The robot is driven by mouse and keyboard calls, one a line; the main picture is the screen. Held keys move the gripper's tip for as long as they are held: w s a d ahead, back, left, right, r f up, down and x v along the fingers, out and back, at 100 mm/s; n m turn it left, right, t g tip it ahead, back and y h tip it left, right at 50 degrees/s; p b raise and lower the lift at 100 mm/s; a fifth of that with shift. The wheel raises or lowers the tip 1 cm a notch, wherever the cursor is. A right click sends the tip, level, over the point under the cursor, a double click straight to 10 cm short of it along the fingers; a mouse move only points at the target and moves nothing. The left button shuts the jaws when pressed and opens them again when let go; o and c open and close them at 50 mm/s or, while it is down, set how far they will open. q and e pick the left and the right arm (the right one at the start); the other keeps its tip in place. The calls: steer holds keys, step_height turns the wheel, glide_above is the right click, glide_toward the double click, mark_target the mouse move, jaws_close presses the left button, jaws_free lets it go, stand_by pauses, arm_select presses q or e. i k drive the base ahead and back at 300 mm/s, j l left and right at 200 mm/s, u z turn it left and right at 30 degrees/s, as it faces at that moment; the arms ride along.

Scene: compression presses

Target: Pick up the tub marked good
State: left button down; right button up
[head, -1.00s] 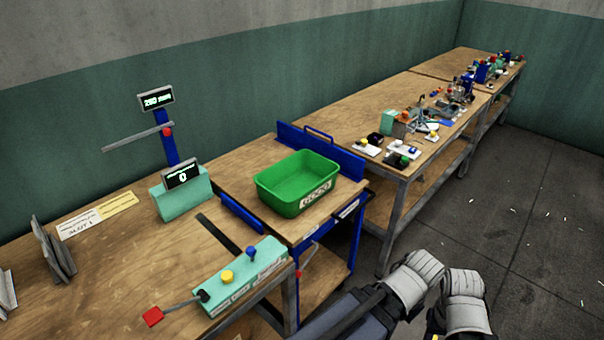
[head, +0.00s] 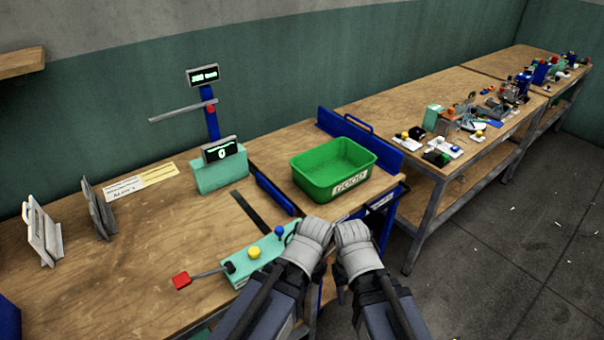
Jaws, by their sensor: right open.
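The green tub (head: 318,183) stands upright on the bench at the centre of the head view. A white label on its front side reads GOOD. It looks empty. My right gripper (head: 350,229) is open and empty, in front of the tub and lower in the picture, apart from it. My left gripper (head: 314,230) is close beside it on the left, also in front of the tub; its jaws cannot be made out. The gripper tips are partly hidden by their own pale grey bodies.
Blue raised guards (head: 358,142) edge the tub's stand. A teal control box (head: 253,256) with a red-ended lever is at the front left. A teal scale with a display (head: 220,165) stands left of the tub. Another bench (head: 440,110) carries several small parts.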

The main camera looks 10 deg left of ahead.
mark_target(327, 171)
steer(key=i+l+z, duration=0.3)
steer(key=i+l, duration=0.15)
steer(key=l, duration=0.2)
steer(key=i+l+z, duration=0.3)
steer(key=i+l, duration=0.2)
steer(key=l, duration=0.1)
